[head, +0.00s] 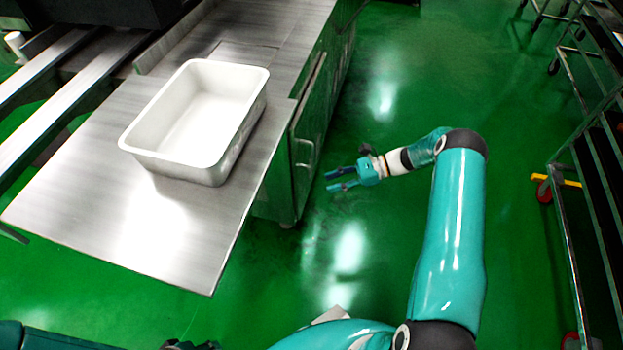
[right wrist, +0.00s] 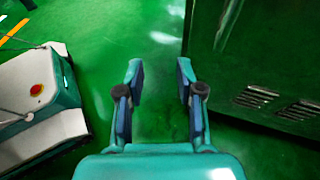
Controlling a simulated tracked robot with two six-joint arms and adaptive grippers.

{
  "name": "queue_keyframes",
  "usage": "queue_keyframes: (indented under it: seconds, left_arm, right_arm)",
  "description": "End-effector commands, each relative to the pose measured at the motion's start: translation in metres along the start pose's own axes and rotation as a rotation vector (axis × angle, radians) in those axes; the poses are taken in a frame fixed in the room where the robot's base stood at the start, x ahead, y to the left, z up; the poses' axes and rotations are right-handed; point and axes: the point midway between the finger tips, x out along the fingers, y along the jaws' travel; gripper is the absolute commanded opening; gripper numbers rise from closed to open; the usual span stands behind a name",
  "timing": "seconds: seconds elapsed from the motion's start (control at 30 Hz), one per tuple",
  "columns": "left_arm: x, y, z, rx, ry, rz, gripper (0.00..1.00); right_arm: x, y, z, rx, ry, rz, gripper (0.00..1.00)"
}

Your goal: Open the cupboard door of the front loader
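The front loader's cupboard door (head: 309,122) is a steel panel reflecting the green floor, on the machine's right side under the worktop. It looks shut. A small curved handle (head: 304,153) shows near its front end. My right gripper (head: 333,180) is open and empty, just right of the cupboard and apart from it. In the right wrist view its two fingers (right wrist: 160,75) stand apart with only green floor between them. A dark panel with vent slots (right wrist: 275,103) stands to their right; no handle can be made out there.
A white tub (head: 195,120) stands on the steel worktop (head: 150,228), whose corner juts out towards me. A wheeled rack (head: 563,215) stands at the right, with another trolley at the far right. Green floor (head: 390,85) is free between cupboard and racks.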

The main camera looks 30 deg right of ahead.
Motion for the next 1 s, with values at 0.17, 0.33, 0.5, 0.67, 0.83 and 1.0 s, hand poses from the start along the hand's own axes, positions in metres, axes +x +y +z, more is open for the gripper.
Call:
queue_keyframes:
  seconds: [0.17,0.33,0.5,0.67,0.83,1.0]
  left_arm:
    - [0.053,-0.019,-0.001,0.000,0.001,0.000,0.40]
    - [0.064,-0.023,-0.001,0.000,0.001,0.000,0.40]
    - [0.064,-0.023,-0.001,0.000,0.001,0.000,0.40]
    - [0.066,-0.024,-0.001,0.000,0.001,0.000,0.40]
    - [0.071,-0.026,-0.001,0.000,0.001,0.000,0.40]
    - [0.077,-0.028,-0.001,0.000,0.001,0.000,0.40]
  right_arm:
    - [-0.072,-0.038,-0.019,0.026,-0.233,-0.140,0.37]
    - [-0.108,-0.043,-0.011,0.008,-0.335,-0.175,0.37]
    - [-0.104,-0.045,-0.002,0.004,-0.352,-0.176,0.37]
    - [-0.079,-0.049,0.006,0.004,-0.352,-0.173,0.37]
    - [-0.044,-0.055,0.018,0.004,-0.351,-0.173,0.37]
    - [-0.010,-0.061,0.030,0.004,-0.349,-0.172,0.37]
